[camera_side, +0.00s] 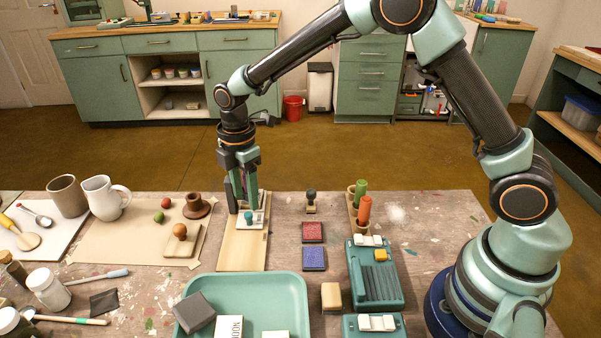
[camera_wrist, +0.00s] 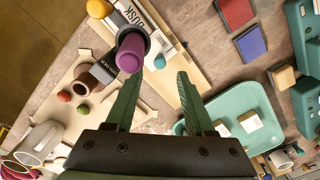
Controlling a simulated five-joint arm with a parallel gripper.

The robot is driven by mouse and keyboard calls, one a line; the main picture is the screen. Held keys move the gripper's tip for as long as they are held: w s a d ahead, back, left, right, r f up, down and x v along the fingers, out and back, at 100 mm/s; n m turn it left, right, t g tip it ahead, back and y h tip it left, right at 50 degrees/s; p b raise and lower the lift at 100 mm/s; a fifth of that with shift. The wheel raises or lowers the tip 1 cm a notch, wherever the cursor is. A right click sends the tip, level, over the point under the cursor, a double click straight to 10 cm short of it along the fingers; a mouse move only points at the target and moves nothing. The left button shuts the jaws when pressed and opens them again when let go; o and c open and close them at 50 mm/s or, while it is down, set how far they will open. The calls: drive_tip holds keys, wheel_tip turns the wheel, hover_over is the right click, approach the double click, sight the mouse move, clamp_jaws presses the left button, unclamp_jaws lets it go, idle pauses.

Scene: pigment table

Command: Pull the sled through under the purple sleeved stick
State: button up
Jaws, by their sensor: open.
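A narrow pale wooden board (camera_side: 243,252) lies flat in the middle of the table. The sled, a pale plate with a teal knob (camera_side: 249,216), sits near its far end; the knob also shows in the wrist view (camera_wrist: 160,62). The purple sleeved stick (camera_wrist: 130,54) stands upright left of the knob in the wrist view. In the side view it is mostly hidden by my gripper; a dark upright (camera_side: 230,196) shows there. My gripper (camera_side: 247,202) points down over the board's far end. In the wrist view my gripper (camera_wrist: 157,78) has its jaws apart, with the knob just beyond the fingertips.
Red (camera_side: 313,232) and blue (camera_side: 314,258) pads lie to the right. A brown-knobbed block (camera_side: 180,244) and a dark brown holder (camera_side: 196,206) stand left. A yellow-topped upright (camera_wrist: 98,8) is near the purple stick.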

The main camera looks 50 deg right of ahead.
wheel_tip(320, 180, up, 8)
drive_tip(key=shift+f, duration=0.15)
idle(0.3)
drive_tip(key=s+d+r+m+t, duration=0.2)
drive_tip(key=s+d+r+m, duration=0.5)
drive_tip(key=r+m, duration=0.15)
drive_tip(key=s+d+m+t, duration=0.3)
drive_tip(key=s+d+m, duration=0.3)
drive_tip(key=s+m, duration=0.3)
drive_tip(key=shift+s+d+r+t, duration=0.25)
drive_tip(key=shift+s+r, duration=0.2)
drive_tip(key=shift+s, duration=0.3)
